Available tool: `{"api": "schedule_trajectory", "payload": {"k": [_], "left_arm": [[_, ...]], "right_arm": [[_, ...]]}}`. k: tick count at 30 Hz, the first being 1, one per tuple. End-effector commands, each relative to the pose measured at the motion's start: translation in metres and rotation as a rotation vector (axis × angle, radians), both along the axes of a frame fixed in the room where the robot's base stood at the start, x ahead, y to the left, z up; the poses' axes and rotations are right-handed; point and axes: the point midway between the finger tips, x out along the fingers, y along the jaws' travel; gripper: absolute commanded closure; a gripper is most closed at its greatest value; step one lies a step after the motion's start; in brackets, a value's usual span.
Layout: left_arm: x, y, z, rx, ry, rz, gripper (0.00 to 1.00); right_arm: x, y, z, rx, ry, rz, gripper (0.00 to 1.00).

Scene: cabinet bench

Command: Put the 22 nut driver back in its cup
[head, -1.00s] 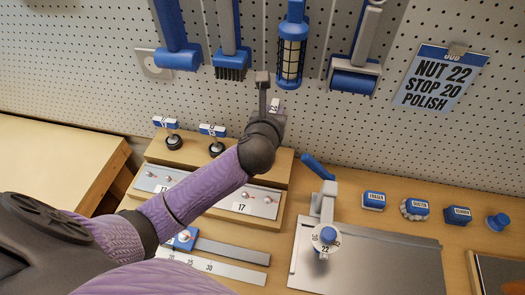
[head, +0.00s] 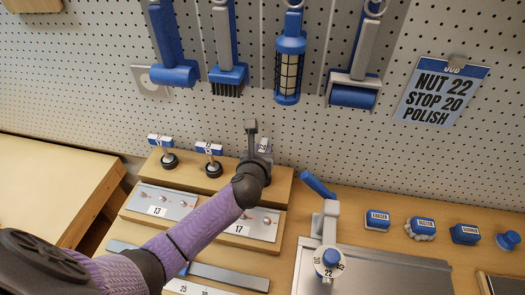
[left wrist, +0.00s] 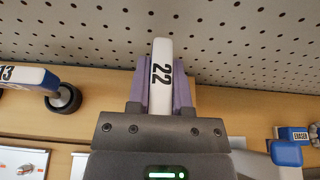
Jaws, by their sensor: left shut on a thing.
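The 22 nut driver (left wrist: 162,75) has a white grip marked 22, upright between the purple finger pads of my left gripper (left wrist: 163,92) in the left wrist view. In the head view my left gripper (head: 257,143) is shut on it over the right end of the wooden rack (head: 283,180), and the driver's small label (head: 264,146) shows beside the finger. The driver's lower end and its cup are hidden behind my gripper and wrist, so I cannot tell whether it is in the cup. My right gripper is not in view.
Two other drivers, the left one (head: 160,150) and the middle one (head: 209,158), stand in black cups to the left. A stop block with a blue lever (head: 318,185) stands to the right. A lantern (head: 290,65) and brushes hang on the pegboard above.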

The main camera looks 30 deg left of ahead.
Motion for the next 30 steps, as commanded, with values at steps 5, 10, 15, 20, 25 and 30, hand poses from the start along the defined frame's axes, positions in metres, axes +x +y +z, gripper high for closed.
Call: {"api": "schedule_trajectory", "payload": {"k": [5,10,15,20,25,30], "left_arm": [[0.000,0.000,-0.006,0.001,-0.001,0.000,1.00],[0.000,0.000,-0.011,0.001,-0.001,0.000,1.00],[0.000,0.000,-0.010,0.001,0.000,0.000,0.53],[0.000,0.000,-0.010,0.001,0.000,0.000,0.39],[0.000,0.000,-0.010,0.001,0.000,0.000,0.39],[-0.005,-0.002,0.008,0.000,0.000,-0.002,0.39]], "right_arm": [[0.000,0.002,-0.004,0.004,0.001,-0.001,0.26],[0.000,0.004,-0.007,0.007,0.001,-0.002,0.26],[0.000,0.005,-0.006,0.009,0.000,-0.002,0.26],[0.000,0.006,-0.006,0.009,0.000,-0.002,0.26],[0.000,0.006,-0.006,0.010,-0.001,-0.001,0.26],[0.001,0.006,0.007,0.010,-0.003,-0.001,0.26]]}}
